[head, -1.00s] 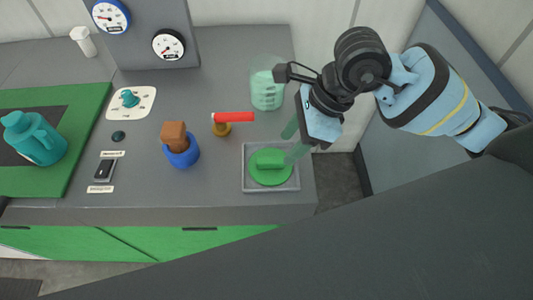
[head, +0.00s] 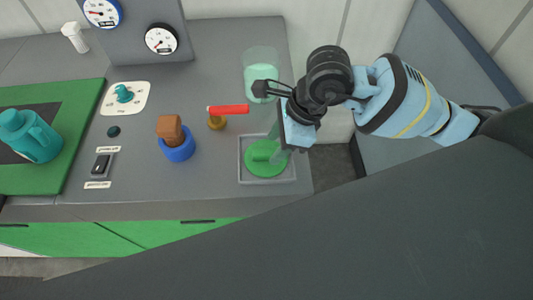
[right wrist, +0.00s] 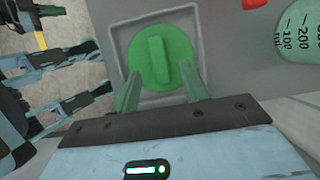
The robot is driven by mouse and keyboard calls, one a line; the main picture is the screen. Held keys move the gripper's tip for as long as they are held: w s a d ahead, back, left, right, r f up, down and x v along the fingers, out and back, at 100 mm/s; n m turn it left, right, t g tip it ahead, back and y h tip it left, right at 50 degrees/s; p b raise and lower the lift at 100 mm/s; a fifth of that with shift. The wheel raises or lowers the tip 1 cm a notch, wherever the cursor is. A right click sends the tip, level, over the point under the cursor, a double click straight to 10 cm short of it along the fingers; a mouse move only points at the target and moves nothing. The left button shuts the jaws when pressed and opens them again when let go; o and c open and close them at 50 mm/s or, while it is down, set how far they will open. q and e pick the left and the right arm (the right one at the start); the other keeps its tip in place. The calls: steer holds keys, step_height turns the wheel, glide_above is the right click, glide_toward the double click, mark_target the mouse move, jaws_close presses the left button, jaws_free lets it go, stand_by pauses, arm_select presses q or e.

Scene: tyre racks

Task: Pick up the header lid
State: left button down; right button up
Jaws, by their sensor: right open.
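The header lid, a round green disc with a raised bar handle (head: 265,162), lies in a square grey tray (head: 267,181) near the counter's right front corner. In the right wrist view the lid (right wrist: 147,65) is just beyond my fingertips, with its handle between their lines. My right gripper (head: 274,142) is open, its green fingers pointing down at the lid's handle. In the right wrist view the gripper (right wrist: 160,80) has one finger on each side of the handle's lower end. I cannot tell whether they touch the lid. My left gripper is not in view.
A beaker of green liquid (head: 260,82) stands behind the tray. A teal jug (head: 38,140) stands on a green mat at far left.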

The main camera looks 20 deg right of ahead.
steer(key=shift+x, duration=0.95)
steer(key=shift+r, duration=0.1)
jaws_close()
